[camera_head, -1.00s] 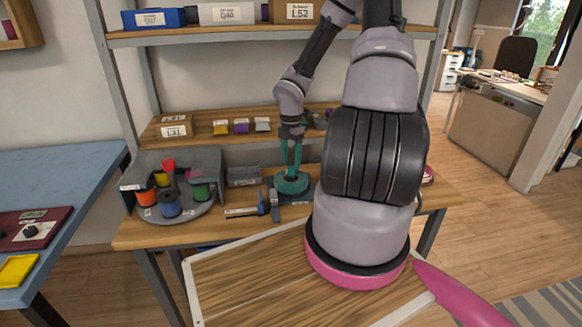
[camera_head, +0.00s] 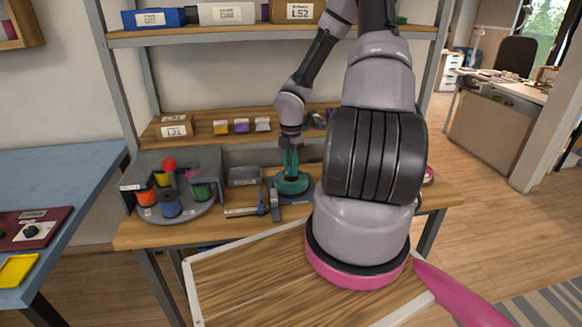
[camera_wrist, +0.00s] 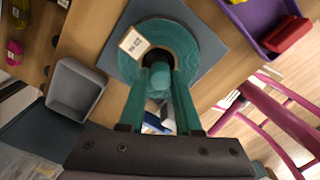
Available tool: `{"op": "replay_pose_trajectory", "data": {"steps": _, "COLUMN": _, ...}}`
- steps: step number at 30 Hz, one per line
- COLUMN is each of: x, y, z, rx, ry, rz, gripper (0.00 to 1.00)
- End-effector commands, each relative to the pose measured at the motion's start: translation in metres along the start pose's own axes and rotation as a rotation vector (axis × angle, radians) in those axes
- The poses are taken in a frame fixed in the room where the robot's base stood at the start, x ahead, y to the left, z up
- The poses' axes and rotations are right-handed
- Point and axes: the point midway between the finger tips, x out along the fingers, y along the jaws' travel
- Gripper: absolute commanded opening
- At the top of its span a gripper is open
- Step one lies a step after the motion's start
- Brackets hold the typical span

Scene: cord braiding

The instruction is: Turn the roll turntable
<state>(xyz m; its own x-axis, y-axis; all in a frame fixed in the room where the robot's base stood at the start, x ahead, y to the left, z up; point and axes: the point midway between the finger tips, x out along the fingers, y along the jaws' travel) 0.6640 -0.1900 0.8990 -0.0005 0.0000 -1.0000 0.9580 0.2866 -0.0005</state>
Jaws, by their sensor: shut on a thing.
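A teal round disc (camera_head: 292,184) with a raised middle knob sits on a grey base on the workbench. In the wrist view the disc (camera_wrist: 196,50) is a broad ring with a pale label, and the teal knob (camera_wrist: 160,80) stands at its centre. My gripper (camera_head: 291,170) points down over it. In the wrist view my teal fingers (camera_wrist: 159,62) are on both sides of the knob and shut on it; the exact contact is partly hidden. A grey turntable (camera_head: 187,219) at left carries several coloured rolls, including a blue roll (camera_head: 170,208) and a green roll (camera_head: 202,191).
A grey bin (camera_head: 243,176) stands between the turntable and the disc, also in the wrist view (camera_wrist: 76,90). A grey housing partly encloses the turntable. Small coloured items lie on the shelf behind. A purple tray (camera_wrist: 262,22) holds a red block. My arm hides the bench's right part.

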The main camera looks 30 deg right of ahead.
Motion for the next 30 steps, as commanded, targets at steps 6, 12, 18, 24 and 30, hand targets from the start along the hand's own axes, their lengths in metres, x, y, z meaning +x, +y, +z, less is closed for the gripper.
{"op": "replay_pose_trajectory", "data": {"steps": 6, "x": -0.0007, "y": 0.0009, "z": 0.0, "rx": 0.036, "ry": -0.001, "rz": 0.002, "gripper": 0.0}}
{"op": "replay_pose_trajectory", "data": {"steps": 12, "x": -0.0009, "y": 0.0011, "z": -0.0001, "rx": 0.109, "ry": -0.001, "rz": 0.002, "gripper": 0.0}}
{"op": "replay_pose_trajectory", "data": {"steps": 18, "x": -0.0009, "y": 0.0014, "z": -0.0001, "rx": 0.206, "ry": -0.002, "rz": 0.002, "gripper": 0.0}}
{"op": "replay_pose_trajectory", "data": {"steps": 24, "x": -0.0011, "y": 0.0017, "z": 0.0003, "rx": 0.307, "ry": -0.002, "rz": 0.002, "gripper": 0.0}}
{"op": "replay_pose_trajectory", "data": {"steps": 30, "x": -0.0009, "y": 0.0018, "z": 0.0003, "rx": 0.408, "ry": -0.002, "rz": 0.002, "gripper": 0.0}}
